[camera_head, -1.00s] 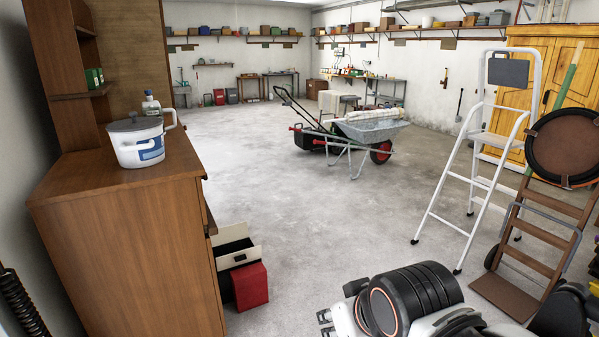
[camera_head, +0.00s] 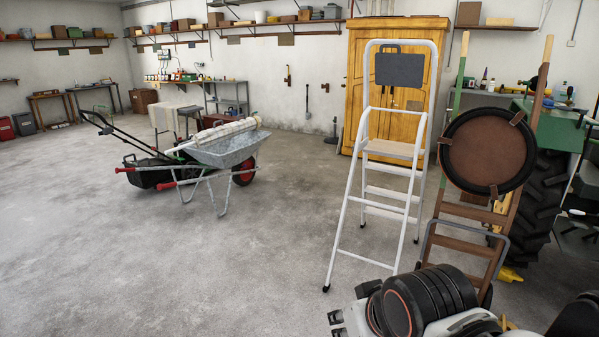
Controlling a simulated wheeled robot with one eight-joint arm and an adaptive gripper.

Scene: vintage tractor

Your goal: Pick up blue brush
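I cannot make out a blue brush in this view. My gripper (camera_head: 337,324) is at the bottom edge, beside the black and white parts of my own arm. Its two small dark fingertips show a gap between them, with nothing seen in it. The gripper is low in the picture, in front of the white stepladder, and touches nothing that I can see.
A wheelbarrow (camera_head: 222,150) stands left of centre. The concrete floor (camera_head: 130,260) is clear at front left.

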